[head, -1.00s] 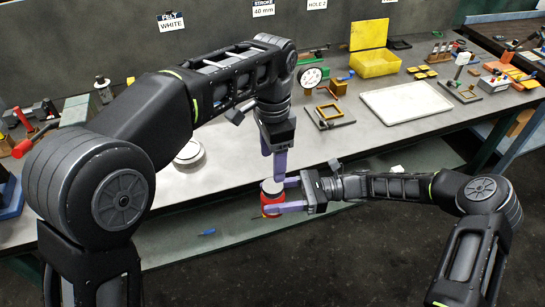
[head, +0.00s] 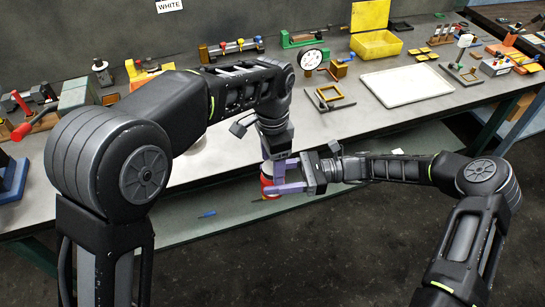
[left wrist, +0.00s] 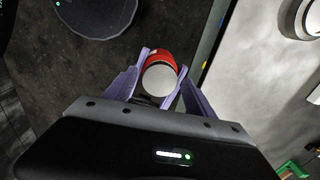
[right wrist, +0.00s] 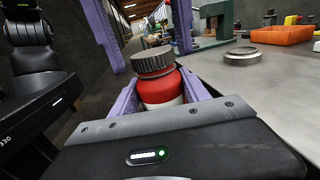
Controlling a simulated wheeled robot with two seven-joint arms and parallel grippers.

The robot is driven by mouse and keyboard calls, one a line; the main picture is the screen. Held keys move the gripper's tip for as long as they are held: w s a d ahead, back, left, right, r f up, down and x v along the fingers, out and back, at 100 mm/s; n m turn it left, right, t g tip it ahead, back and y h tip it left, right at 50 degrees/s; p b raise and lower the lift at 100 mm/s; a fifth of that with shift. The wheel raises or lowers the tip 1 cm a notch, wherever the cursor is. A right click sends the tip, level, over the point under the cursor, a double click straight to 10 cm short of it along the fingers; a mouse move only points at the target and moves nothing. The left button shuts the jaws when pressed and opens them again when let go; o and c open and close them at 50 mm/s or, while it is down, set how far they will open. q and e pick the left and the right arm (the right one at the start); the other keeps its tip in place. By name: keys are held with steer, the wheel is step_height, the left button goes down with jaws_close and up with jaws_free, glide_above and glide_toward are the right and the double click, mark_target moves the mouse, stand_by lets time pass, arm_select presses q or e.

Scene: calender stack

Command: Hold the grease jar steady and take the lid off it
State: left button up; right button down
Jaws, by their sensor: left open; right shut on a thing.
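The grease jar (right wrist: 158,84) is red with a white lower band and a dark grey ribbed lid (right wrist: 152,62). It stands upright, and its red side also shows in the head view (head: 266,184). My right gripper (right wrist: 157,98) is shut on the jar's body, one finger on each side. My left gripper (head: 271,167) is above the jar, pointing down and open. In the left wrist view the lid's pale round top (left wrist: 159,80) lies between its fingers. The right wrist view shows these fingers on both sides above the lid, apart from it.
The jar is held in front of the bench's front edge. A round metal piece (right wrist: 243,53) lies on the bench nearby. A white tray (head: 406,97) and a yellow open box (head: 376,45) are farther right. A blue tool (head: 208,214) lies on the lower shelf.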

arm_select(q)
steer(key=shift+c, duration=0.3)
jaws_close()
steer(key=n, duration=0.9)
steer(key=shift+n, duration=0.3)
steer(key=shift+r, duration=0.2)
stand_by(0.5)
steer(key=shift+r, duration=0.9)
steer(key=shift+r, duration=0.15)
steer(key=shift+r, duration=1.9)
